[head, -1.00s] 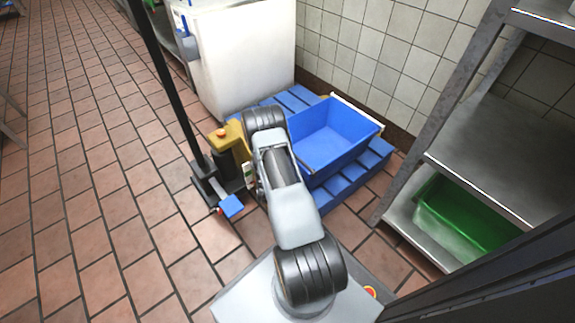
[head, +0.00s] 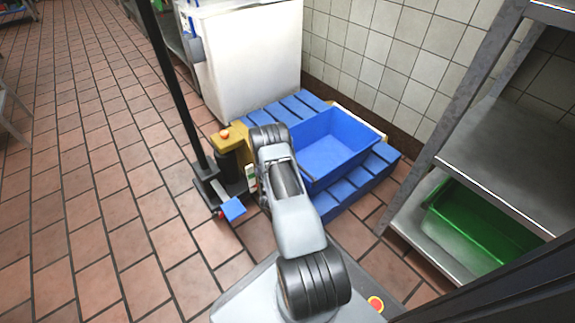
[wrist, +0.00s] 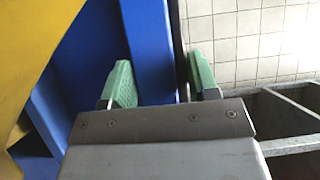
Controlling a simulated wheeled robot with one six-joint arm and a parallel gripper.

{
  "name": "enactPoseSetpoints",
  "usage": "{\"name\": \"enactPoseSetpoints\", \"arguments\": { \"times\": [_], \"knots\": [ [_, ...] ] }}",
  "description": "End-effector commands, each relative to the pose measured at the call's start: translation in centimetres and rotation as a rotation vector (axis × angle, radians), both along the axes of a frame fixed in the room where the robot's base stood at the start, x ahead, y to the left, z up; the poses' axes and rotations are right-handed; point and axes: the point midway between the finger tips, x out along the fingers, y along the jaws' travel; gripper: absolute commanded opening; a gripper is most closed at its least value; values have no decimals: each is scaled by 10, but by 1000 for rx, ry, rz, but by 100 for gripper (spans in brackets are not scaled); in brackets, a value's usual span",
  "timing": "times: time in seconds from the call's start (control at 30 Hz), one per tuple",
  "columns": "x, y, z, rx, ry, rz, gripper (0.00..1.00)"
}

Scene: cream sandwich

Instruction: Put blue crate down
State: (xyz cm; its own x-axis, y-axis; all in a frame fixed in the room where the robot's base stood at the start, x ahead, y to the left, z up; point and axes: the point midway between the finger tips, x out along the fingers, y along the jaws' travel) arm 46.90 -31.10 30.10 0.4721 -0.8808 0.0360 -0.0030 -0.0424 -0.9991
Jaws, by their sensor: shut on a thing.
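The blue crate (head: 338,142) is empty and upright over the blue slatted pallet (head: 296,104) in the head view. It looks low and level over the slats; I cannot tell for sure whether its base touches them. In the wrist view, my gripper (wrist: 162,82) has its green fingers on either side of the crate's blue wall (wrist: 150,45) and is shut on it. In the head view my arm hides the fingers and the crate's near-left edge.
A white cabinet (head: 247,60) stands behind the pallet, and a tiled wall (head: 400,50) runs along the back. A yellow-and-black unit (head: 232,140) stands left of my arm. At right is a metal shelf (head: 505,140) with a green crate (head: 480,225).

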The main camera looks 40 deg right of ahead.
Motion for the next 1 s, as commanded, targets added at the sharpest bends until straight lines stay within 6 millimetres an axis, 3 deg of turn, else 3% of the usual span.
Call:
{"name": "enactPoseSetpoints", "arguments": {
  "times": [0.07, 0.1, 0.33, 0.67, 1.0],
  "knots": [
    [1, 0, 3, -6, -4, -1, 0],
    [0, 0, 0, 4, 1, 0, 56],
    [0, 0, 0, 3, 1, 0, 78],
    [-2, 3, 1, 3, 1, 0, 80],
    [-28, 53, 2, 3, 4, 4, 80]
  ]
}}
